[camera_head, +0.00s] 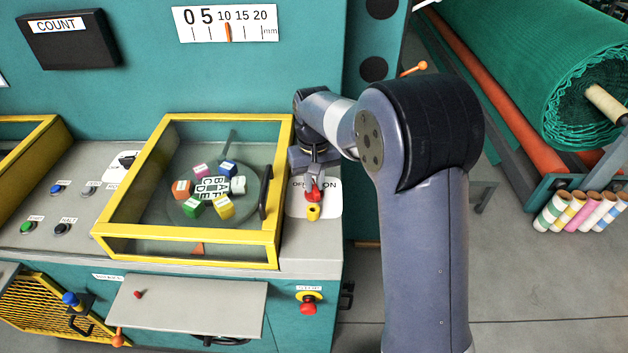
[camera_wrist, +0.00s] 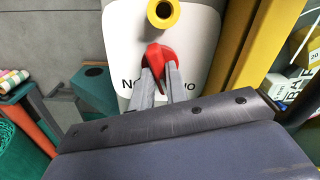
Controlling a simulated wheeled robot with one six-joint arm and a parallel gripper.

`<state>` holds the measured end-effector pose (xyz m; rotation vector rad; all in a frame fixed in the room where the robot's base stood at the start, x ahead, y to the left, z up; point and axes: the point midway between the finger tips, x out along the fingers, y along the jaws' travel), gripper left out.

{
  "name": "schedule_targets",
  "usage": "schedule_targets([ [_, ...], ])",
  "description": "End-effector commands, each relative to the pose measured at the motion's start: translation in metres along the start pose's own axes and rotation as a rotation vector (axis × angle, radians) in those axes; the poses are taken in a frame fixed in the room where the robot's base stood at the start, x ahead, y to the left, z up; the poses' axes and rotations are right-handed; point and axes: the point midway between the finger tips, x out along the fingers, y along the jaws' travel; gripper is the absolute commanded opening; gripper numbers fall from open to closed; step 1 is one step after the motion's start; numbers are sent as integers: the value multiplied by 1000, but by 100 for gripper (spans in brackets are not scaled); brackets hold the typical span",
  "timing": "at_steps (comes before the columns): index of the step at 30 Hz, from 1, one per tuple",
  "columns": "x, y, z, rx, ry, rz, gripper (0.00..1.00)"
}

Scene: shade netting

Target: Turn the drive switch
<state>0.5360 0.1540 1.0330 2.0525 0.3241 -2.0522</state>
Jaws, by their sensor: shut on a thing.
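The red drive switch (camera_head: 314,193) sits on a white plate (camera_head: 331,208) at the right end of the machine's counter. The plate carries lettering, with "ON" readable on the right in the head view and the left label partly hidden. My gripper (camera_head: 314,178) reaches down onto the switch from behind. In the wrist view, my gripper's two grey fingers (camera_wrist: 160,75) are closed on either side of the red switch handle (camera_wrist: 157,54). A yellow round part with a dark centre (camera_head: 313,212) is just in front of the switch; it also shows in the wrist view (camera_wrist: 163,13).
A yellow-framed clear cover (camera_head: 282,165) with a black handle stands close left of the switch, over several coloured blocks. A red button on a yellow base (camera_head: 308,304) is on the front face below.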

Motion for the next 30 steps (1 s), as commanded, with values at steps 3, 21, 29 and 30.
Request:
schedule_targets([
  [3, 0, 0, 0, 0, 0, 0, 0],
  [21, -1, 0, 0, -343, 0, 0, 0],
  [29, -1, 0, 0, -454, 1, 0, 0],
  [30, -1, 0, 0, -456, 1, 0, 0],
])
